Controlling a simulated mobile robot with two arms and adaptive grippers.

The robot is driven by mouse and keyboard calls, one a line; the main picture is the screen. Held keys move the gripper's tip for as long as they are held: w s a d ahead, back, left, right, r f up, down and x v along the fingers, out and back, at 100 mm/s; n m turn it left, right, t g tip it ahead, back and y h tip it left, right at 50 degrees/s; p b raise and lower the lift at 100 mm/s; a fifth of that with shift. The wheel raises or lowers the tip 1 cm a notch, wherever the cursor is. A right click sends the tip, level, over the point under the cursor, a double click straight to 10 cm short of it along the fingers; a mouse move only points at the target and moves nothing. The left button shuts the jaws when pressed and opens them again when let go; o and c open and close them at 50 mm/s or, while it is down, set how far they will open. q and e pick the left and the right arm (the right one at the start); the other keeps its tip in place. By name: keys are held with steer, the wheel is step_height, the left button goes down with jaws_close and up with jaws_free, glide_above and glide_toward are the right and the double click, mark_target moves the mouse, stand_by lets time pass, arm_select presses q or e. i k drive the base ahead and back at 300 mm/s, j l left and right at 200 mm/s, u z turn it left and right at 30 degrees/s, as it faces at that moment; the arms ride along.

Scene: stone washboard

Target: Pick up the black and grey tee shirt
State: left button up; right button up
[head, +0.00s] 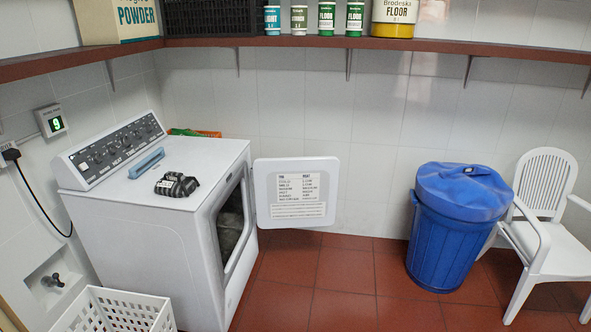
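No tee shirt can be made out for certain. A white front-loading machine (150,245) stands at the left with its door (295,192) swung open to the right. A dark greyish bundle, perhaps cloth (230,232), shows partly through the machine's opening; the side wall and rim hide most of it. A small black and grey object (177,185) lies on the machine's top; I cannot tell whether it is cloth. Neither of my grippers is in view.
A white slotted basket (118,312) stands at the lower left. A lidded blue bin (455,230) and a white chair (545,220) stand at the right. A shelf (270,42) with containers runs along the walls. The red tiled floor (345,280) is clear mid-view.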

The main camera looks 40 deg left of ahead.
mark_target(174, 185)
steer(key=i+l+z, duration=0.25)
steer(key=i, duration=0.15)
steer(key=i+l+z, duration=0.25)
steer(key=i, duration=0.2)
steer(key=i+u, duration=0.45)
steer(key=i+l+u, duration=0.1)
steer(key=i+u, duration=0.35)
steer(key=i+j+u, duration=0.1)
steer(key=i+u, duration=0.2)
steer(key=u, duration=0.15)
steer(key=i+u, duration=0.3)
steer(key=u, duration=0.15)
steer(key=i+l+u, duration=0.1)
steer(key=i+u, duration=0.2)
steer(key=u, duration=0.2)
steer(key=i+l+u, duration=0.25)
steer(key=u, duration=0.2)
steer(key=i+l+u, duration=0.25)
steer(key=u, duration=0.2)
